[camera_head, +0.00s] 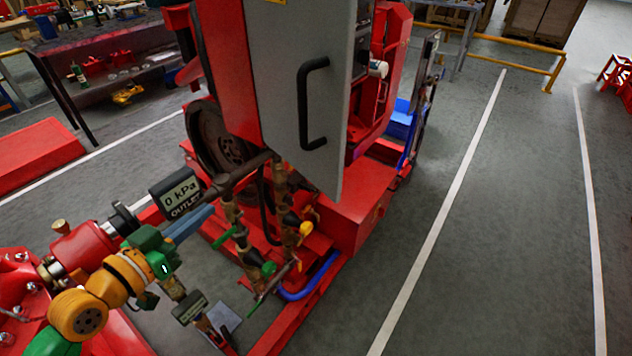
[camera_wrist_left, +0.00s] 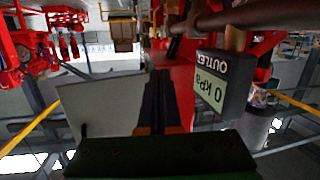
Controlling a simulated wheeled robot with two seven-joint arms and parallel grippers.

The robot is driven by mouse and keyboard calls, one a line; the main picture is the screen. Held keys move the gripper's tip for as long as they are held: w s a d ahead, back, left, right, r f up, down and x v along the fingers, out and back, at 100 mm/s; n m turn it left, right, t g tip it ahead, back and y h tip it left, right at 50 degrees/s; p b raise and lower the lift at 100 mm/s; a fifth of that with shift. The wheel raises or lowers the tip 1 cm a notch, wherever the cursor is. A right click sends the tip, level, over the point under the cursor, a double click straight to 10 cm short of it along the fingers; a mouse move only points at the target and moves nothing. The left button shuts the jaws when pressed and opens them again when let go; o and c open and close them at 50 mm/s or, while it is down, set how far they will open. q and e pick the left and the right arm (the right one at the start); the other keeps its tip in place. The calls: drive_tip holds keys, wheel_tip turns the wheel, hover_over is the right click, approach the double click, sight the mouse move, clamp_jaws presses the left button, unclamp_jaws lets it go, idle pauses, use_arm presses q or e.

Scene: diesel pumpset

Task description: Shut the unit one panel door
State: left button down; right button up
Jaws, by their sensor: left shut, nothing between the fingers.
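The grey panel door (camera_head: 278,90) stands open at the top centre of the head view, in front of the red cabinet (camera_head: 228,75). A black bar handle (camera_head: 304,105) is on its face. My left gripper (camera_head: 205,213) is left of and below the door, apart from it, beside the outlet gauge. Its fingers are shut and empty. They also show in the left wrist view (camera_wrist_left: 160,88). A flat grey panel (camera_wrist_left: 100,105) lies left of them there; I cannot tell if it is the same door. My right gripper is not in view.
The outlet gauge (camera_head: 178,194), reading 0 kPa, is close to my left gripper, and also in the wrist view (camera_wrist_left: 222,80). Pipes and valves (camera_head: 285,225) stand below the door. The floor (camera_head: 510,220) at right is clear. A workbench (camera_head: 95,55) stands back left.

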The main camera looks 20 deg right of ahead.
use_arm(q)
drive_tip(key=s+d+r+m+h+b, duration=0.1)
drive_tip(key=s+d+r+m+h, duration=0.25)
drive_tip(key=r, duration=0.25)
drive_tip(key=m+g+h+p, duration=0.25)
drive_tip(key=g+p, duration=0.25)
drive_tip(key=p, duration=0.4)
approach(334, 162)
drive_tip(key=x, duration=0.6)
drive_tip(key=shift+s+r, duration=0.1)
drive_tip(key=shift+w+d, duration=0.2)
drive_tip(key=shift+d, duration=0.25)
